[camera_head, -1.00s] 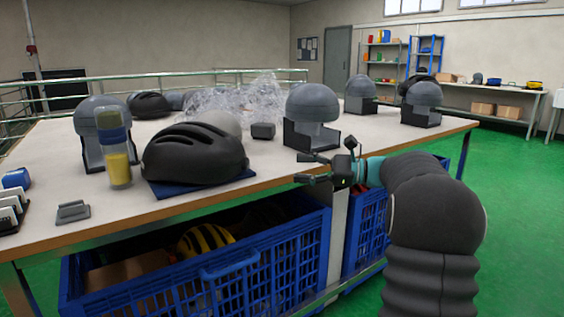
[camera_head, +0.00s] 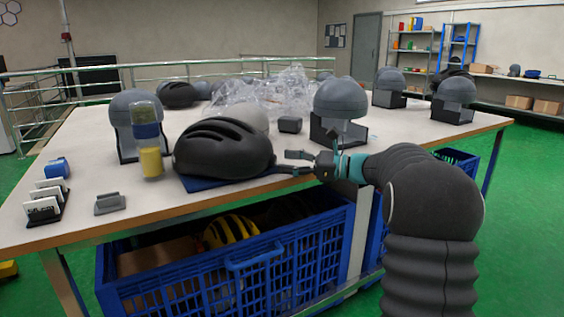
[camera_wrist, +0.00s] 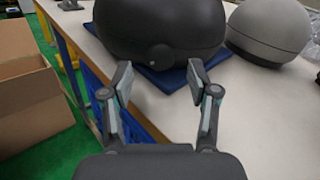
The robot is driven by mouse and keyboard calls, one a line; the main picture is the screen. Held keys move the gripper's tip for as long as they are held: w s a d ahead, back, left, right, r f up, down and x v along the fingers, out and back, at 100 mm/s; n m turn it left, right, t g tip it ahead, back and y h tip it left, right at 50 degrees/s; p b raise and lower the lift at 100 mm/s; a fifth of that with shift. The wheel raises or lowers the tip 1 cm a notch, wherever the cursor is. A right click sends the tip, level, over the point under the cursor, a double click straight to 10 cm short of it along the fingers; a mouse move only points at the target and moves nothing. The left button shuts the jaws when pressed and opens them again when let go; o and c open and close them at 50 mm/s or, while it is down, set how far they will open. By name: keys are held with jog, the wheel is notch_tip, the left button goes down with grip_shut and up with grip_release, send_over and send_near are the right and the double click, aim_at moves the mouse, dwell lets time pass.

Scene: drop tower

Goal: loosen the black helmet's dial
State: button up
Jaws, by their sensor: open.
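The black helmet (camera_head: 222,150) rests on a dark blue pad (camera_head: 214,183) near the table's front edge. In the wrist view the helmet (camera_wrist: 160,24) is straight ahead, cut off by the top of the picture. A small round dial (camera_wrist: 159,56) shows on its near end, facing me. My gripper (camera_head: 290,163) is at the helmet's right end in the head view. In the wrist view my gripper (camera_wrist: 160,84) is open and empty, its fingers on either side of the dial and a little short of it. The dial is hidden in the head view.
A pale grey headform (camera_wrist: 269,30) stands right of the helmet. A grey dome in a black stand (camera_head: 340,108) and a small dark box (camera_head: 290,124) are behind. Blue crates (camera_head: 235,262) sit under the table. A cardboard box (camera_wrist: 32,100) is at the left in the wrist view.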

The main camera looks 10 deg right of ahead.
jog(key=shift+x, duration=1.05)
grip_shut()
jog(key=n+b, duration=0.2)
jog(key=shift+f+n, duration=0.25)
jog(key=shift+n, duration=0.05)
jog(key=shift+r+n+b, duration=0.2)
jog(key=shift+n+b, duration=0.55)
jog(key=shift+n, duration=0.35)
grip_release()
jog(key=shift+d, duration=0.1)
